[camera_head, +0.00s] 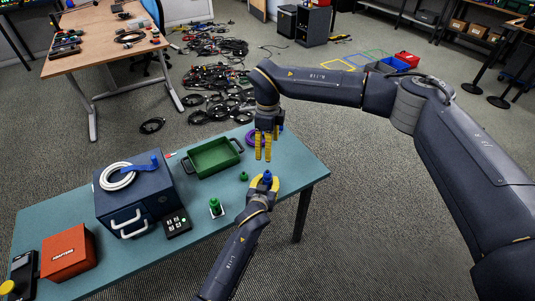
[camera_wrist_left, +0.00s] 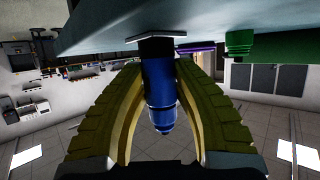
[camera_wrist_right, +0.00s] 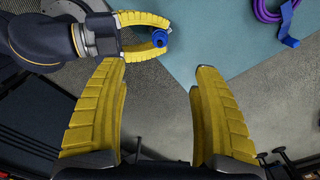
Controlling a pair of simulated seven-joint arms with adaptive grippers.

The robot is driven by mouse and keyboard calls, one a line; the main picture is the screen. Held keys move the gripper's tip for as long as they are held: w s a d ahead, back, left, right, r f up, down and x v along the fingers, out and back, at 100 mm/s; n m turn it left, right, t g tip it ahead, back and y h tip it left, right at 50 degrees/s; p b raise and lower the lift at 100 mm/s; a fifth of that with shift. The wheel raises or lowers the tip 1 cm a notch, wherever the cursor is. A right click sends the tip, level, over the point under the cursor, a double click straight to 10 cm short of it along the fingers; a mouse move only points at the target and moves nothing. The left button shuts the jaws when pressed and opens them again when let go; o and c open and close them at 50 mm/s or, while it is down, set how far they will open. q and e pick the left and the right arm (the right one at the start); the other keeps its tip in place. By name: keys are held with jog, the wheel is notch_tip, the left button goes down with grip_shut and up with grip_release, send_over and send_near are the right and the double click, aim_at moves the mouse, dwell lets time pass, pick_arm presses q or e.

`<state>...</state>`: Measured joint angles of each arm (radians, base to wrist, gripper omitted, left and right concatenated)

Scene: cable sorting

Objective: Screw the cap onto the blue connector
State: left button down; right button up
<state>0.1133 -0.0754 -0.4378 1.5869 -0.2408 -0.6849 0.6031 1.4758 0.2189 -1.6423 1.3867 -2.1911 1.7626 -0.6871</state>
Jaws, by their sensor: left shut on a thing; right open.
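The blue connector (camera_head: 267,175) stands near the right front edge of the teal table (camera_head: 275,150). In the left wrist view the blue connector (camera_wrist_left: 160,88) has a dark lower part on a thin plate and a rounded blue end with a pale ring. I cannot tell whether that end is a separate cap. My left gripper (camera_head: 264,184) is shut on the connector, with yellow fingers on both sides. In the right wrist view the connector's top (camera_wrist_right: 160,37) shows between the left fingers. My right gripper (camera_head: 263,158) points down above the connector, open and empty.
A green cap-like piece (camera_head: 244,176) and an upright green connector (camera_head: 215,208) stand to the left. Behind are a green tray (camera_head: 232,158) and a purple coil (camera_head: 251,138). A dark blue box (camera_head: 160,200), button panel (camera_head: 177,223) and red box (camera_head: 68,253) fill the left side.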

dwell(0.4)
pick_arm(q)
jog(key=c, duration=1)
grip_release()
jog(key=v, duration=1.2)
jog(key=shift+r, duration=0.1)
